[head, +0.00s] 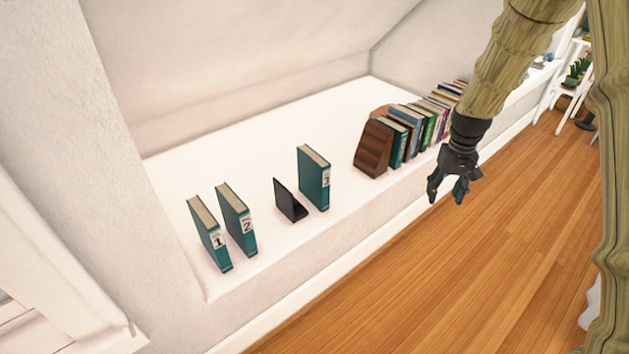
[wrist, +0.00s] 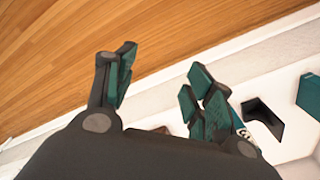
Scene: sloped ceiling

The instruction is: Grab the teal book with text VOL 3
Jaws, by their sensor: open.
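The teal VOL 3 book (head: 313,180) stands upright on the white ledge in the head view, its pale label near the top of the spine. It stands just right of a black bookend (head: 290,203). My gripper (head: 447,190) is open and empty. It is in front of the ledge, over the floor side, right of the book and clearly apart from it. In the wrist view, my open fingers (wrist: 160,85) show teal pads. A pale label (wrist: 241,130) shows partly behind the right finger; its number is unreadable.
Two similar teal books, VOL 1 (head: 209,235) and VOL 2 (head: 237,221), stand to the left. A wooden bookend (head: 373,150) and a row of books (head: 425,125) stand to the right. The ledge between VOL 3 and the wooden bookend is clear.

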